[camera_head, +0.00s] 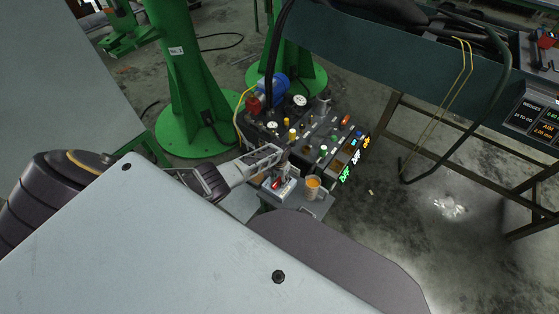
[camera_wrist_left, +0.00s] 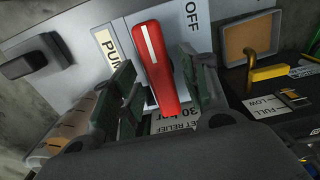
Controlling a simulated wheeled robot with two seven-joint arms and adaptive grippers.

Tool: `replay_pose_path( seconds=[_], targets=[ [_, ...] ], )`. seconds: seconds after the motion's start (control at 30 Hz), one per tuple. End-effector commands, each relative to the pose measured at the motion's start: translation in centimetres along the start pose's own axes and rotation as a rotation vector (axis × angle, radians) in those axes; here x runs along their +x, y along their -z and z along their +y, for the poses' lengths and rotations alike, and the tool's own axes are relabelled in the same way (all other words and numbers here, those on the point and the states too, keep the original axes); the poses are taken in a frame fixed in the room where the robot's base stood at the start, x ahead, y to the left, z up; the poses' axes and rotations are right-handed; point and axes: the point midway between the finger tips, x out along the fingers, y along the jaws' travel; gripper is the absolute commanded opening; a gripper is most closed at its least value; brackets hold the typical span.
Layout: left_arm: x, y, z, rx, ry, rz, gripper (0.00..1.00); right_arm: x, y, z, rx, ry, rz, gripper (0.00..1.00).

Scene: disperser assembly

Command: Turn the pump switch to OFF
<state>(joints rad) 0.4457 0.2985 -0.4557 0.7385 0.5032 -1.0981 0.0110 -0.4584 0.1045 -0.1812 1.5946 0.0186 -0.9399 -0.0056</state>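The pump switch (camera_wrist_left: 160,70) is a red handle with a white line, on a pale panel in the left wrist view. Its top leans slightly left; a PUMP label (camera_wrist_left: 108,45) is to its left and the OFF mark (camera_wrist_left: 191,14) to its upper right. My left gripper (camera_wrist_left: 157,78) straddles the handle, one finger on each side, with narrow gaps showing. Contact lower down is hard to tell. In the head view my left gripper (camera_head: 281,160) is over the small grey switch box (camera_head: 288,190), where the red switch partly shows. My right gripper is not visible.
Behind is the machine with gauges (camera_head: 299,101) and a blue motor (camera_head: 271,88). A yellow hook (camera_wrist_left: 268,72) and a FULL/LOW label (camera_wrist_left: 262,105) are right of the switch. A table (camera_head: 400,55) stands at right.

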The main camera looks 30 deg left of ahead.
Motion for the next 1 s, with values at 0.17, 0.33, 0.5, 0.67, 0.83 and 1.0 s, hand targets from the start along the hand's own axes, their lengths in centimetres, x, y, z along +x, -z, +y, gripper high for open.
replay_pose_path(
  seconds=[0.17,0.33,0.5,0.67,0.83,1.0],
  targets=[
    [0.0,0.0,-0.1,0.001,0.001,0.0,0.45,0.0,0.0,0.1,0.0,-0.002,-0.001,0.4],
    [-0.1,0.0,-0.1,0.001,0.001,0.001,0.45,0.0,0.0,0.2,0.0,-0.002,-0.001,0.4],
    [-0.5,0.0,-0.1,0.001,0.001,0.001,0.45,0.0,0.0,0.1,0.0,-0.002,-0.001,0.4],
    [-1.3,0.1,-0.1,0.001,0.001,0.001,0.45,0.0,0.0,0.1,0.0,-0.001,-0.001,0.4],
    [-2.3,0.0,-0.1,0.001,0.0,0.001,0.45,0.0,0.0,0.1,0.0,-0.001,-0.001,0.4],
    [-3.4,0.0,-0.1,0.002,0.002,0.001,0.45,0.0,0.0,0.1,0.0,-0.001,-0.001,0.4]
  ],
)
